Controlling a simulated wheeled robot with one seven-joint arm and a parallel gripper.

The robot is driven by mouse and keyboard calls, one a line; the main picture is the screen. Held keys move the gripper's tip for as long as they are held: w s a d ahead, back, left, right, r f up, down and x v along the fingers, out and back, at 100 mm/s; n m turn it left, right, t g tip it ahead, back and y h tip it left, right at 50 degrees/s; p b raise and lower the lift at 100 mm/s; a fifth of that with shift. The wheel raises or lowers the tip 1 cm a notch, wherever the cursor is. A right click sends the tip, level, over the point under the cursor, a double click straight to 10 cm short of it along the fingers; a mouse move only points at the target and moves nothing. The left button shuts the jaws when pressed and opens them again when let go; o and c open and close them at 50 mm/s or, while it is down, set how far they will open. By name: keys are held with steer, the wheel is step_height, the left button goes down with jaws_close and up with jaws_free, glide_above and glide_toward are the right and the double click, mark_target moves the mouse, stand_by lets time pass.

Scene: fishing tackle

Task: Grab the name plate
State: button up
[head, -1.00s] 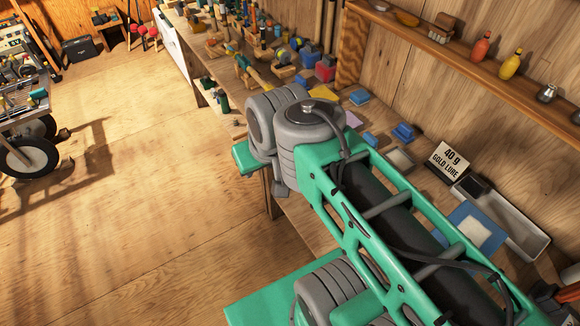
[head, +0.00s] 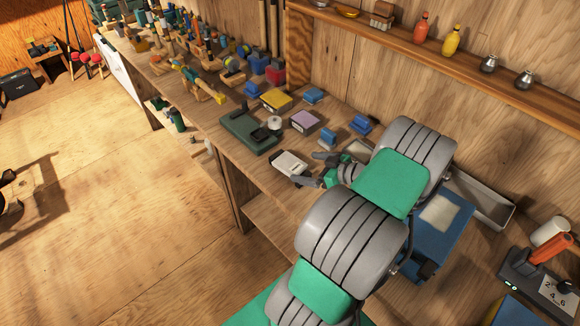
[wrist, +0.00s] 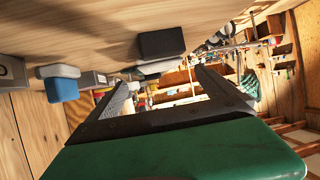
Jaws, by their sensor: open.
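The name plate is not in sight in the head view now; my arm covers the part of the bench around where it stood. In the wrist view I cannot pick it out with certainty; a grey piece with a dark mark (wrist: 12,72) is cut off at the left edge. My gripper (head: 314,168) is low over the bench, its two grey fingers spread, close to a white box. In the wrist view my gripper (wrist: 165,88) has dark fingers wide apart, with nothing held between them.
The workbench holds a white box (head: 290,163), a dark green case (head: 249,132), a lilac box (head: 306,122) and blue blocks. A grey tray (head: 483,200) lies behind my arm. A shelf with bottles runs along the wall. The floor at left is open.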

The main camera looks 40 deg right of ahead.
mark_target(290, 163)
steer(key=x, duration=0.6)
steer(key=shift+w+a, duration=0.1)
steer(key=shift+w, duration=0.25)
steer(key=shift+c, duration=0.4)
steer(key=c, duration=1.5)
